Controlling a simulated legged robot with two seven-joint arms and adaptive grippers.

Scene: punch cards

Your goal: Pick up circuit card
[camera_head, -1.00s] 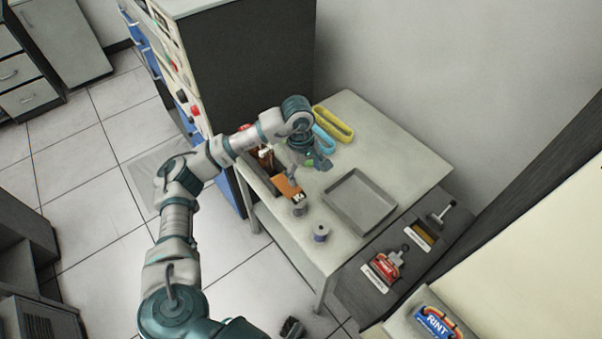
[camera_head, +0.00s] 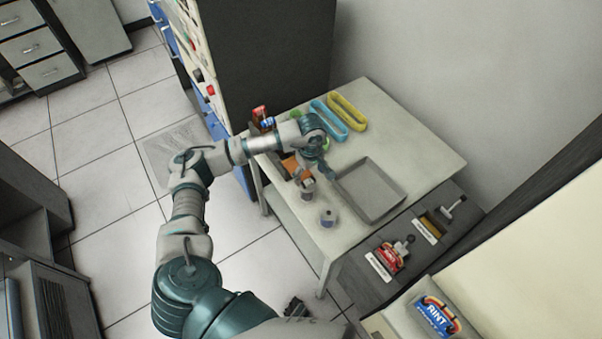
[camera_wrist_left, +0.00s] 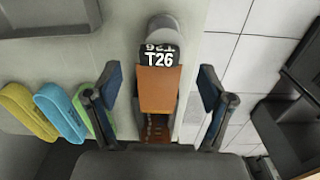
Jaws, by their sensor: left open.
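The circuit card is an orange-brown card with a dark end marked T26. In the left wrist view the card (camera_wrist_left: 158,92) lies between the two fingers of my open left gripper (camera_wrist_left: 158,80), with a gap on each side. In the head view the card (camera_head: 290,166) shows at the left part of the white table, partly covered by my left gripper (camera_head: 322,180). The far part of the card's holder is hard to make out.
A grey tray (camera_head: 396,184) stands right of the gripper. Yellow (camera_head: 348,112) and blue (camera_head: 338,108) oblong rings lie behind. A dark cabinet (camera_head: 268,50) rises at the table's back left.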

